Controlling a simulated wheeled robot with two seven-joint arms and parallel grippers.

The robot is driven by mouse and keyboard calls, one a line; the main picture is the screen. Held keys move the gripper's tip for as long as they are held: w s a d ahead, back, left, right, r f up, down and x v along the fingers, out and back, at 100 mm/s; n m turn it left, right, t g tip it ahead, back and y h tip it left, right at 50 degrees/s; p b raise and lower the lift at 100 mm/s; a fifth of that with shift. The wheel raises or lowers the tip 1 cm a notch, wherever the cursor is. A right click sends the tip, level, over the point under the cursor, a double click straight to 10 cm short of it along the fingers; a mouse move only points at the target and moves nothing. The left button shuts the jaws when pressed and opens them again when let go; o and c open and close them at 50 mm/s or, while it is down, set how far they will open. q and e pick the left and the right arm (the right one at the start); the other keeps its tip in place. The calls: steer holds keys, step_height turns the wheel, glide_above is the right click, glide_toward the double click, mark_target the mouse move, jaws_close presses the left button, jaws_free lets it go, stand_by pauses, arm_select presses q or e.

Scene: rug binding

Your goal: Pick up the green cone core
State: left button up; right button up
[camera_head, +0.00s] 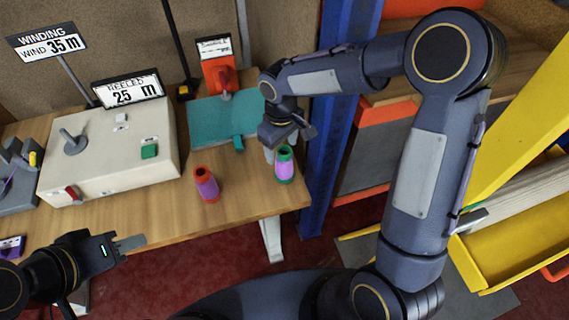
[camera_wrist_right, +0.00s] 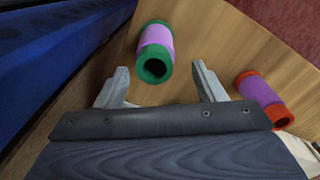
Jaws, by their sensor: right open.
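The green cone core (camera_head: 285,165) stands upright near the right edge of the wooden table, with a purple band around its middle. My right gripper (camera_head: 284,142) is just behind and above it. In the right wrist view the green cone core (camera_wrist_right: 155,50) shows between and beyond the two open fingers of my right gripper (camera_wrist_right: 160,85), with nothing held. My left gripper (camera_head: 130,243) is at the lower left, off the table's front edge and away from the cores; its jaw opening is not clear.
An orange cone core (camera_head: 206,185) with a purple band stands to the left; it also shows in the right wrist view (camera_wrist_right: 262,98). A blue post (camera_head: 330,120) stands close at right.

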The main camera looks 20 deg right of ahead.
mark_target(284, 160)
steer(key=f, duration=0.6)
steer(key=shift+d+f+p, duration=0.25)
steer(key=shift+d+p, duration=0.1)
steer(key=shift+p, duration=0.05)
steer(key=c, duration=1.1)
steer(key=shift+r, duration=0.1)
